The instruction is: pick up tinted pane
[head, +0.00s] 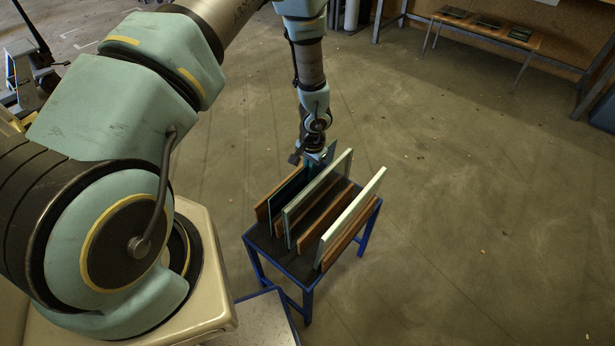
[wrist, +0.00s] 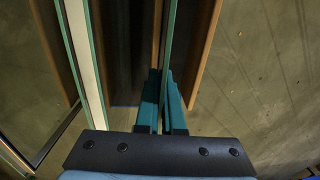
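The tinted pane (head: 288,196) is a dark teal sheet standing on edge on a small blue-legged table, near its left side. My gripper (head: 319,158) reaches down over the pane's far upper part. In the wrist view the pane shows as a thin teal strip (wrist: 170,45), running down between the two teal fingers of my gripper (wrist: 162,75). The fingers are close together with the pane between them, and appear shut on it. The pane still stands among the other panels. The inner contact faces of the fingers are hidden.
A pale-edged pane (head: 318,192) stands just right of the tinted pane, and a white-edged panel (head: 350,217) stands farther right. Wooden boards stand between and outside them, one (wrist: 208,45) close beside my fingers. The floor (head: 480,230) to the right is clear.

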